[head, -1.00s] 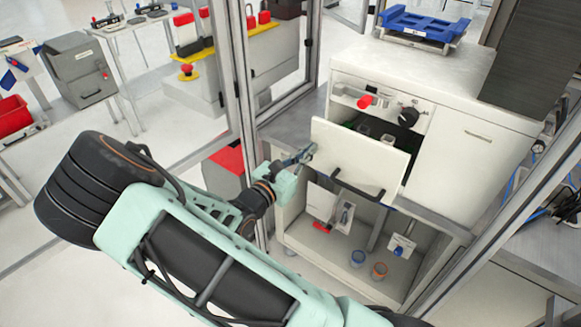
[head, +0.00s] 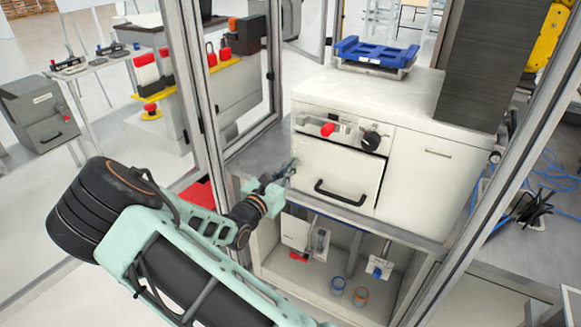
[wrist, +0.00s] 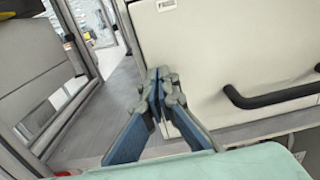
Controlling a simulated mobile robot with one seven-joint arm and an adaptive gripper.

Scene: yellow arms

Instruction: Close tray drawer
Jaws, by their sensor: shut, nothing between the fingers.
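The tray drawer (head: 338,178) is a white front panel with a black bar handle (head: 345,193), set in the white cabinet below the knob panel. Its front now sits about flush with the cabinet, with no visible gap in the head view. My gripper (head: 290,167) is at the left edge of the drawer front. In the wrist view the drawer front (wrist: 220,55) fills the right side, and the shut, empty fingers (wrist: 159,85) are by its left lower edge. I cannot tell whether they touch it.
A red knob (head: 327,129) and a black dial (head: 371,140) are above the drawer. A blue tray (head: 374,53) lies on the cabinet top. Two cups (head: 360,295) are on the lower shelf.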

